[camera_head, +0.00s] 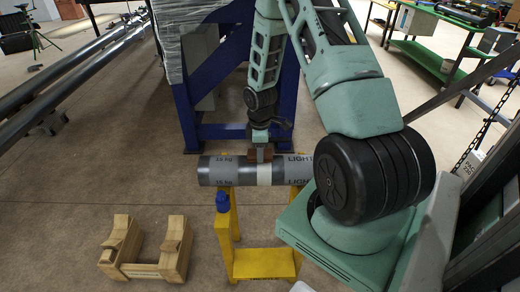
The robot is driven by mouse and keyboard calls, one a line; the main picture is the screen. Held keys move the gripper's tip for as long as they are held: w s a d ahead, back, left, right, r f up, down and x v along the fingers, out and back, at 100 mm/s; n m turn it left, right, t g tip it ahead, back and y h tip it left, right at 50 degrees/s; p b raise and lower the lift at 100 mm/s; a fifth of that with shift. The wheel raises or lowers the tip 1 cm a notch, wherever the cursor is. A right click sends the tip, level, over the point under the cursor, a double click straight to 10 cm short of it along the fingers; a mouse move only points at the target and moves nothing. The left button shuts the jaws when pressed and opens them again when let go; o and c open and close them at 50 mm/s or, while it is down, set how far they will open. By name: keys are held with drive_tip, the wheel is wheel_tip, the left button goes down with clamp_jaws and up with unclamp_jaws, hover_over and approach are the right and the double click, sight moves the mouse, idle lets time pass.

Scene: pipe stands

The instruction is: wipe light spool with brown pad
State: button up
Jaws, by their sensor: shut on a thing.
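The light spool (221,171) is a grey cylinder with "10 kg" and "LIGHT" markings and a pale band near its middle. It lies level across a yellow stand (262,263). My gripper (262,146) comes down from above, over the middle of the spool. It is shut on the brown pad (266,154), a small brown block at the top of the spool by the pale band. The pad looks to be at the spool's surface, but I cannot tell if they touch. The fingers are small in this view and partly hide the pad.
A wooden cradle (145,270) stands empty on the floor at left. A blue frame (187,115) stands close behind the spool. Long pipes (75,65) lie at far left. A green table (425,58) is at back right.

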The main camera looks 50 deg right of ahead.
drive_tip(key=shift+f, duration=0.35)
drive_tip(key=shift+s+d+r+p, duration=0.15)
drive_tip(key=shift+s+d+p, duration=0.15)
drive_tip(key=shift+s+d, duration=0.7)
drive_tip(key=shift+w+a+f, duration=0.2)
drive_tip(key=shift+w+a, duration=0.75)
drive_tip(key=shift+a, duration=0.05)
drive_tip(key=shift+s+d+r, duration=0.1)
drive_tip(key=shift+s+d, duration=0.8)
drive_tip(key=shift+s, duration=0.1)
drive_tip(key=shift+w+a, duration=0.9)
drive_tip(key=shift+w, duration=0.15)
drive_tip(key=shift+s+d+p, duration=0.5)
drive_tip(key=shift+s+d, duration=0.35)
drive_tip(key=shift+s, duration=0.3)
drive_tip(key=shift+w+a, duration=0.85)
drive_tip(key=shift+w, duration=0.3)
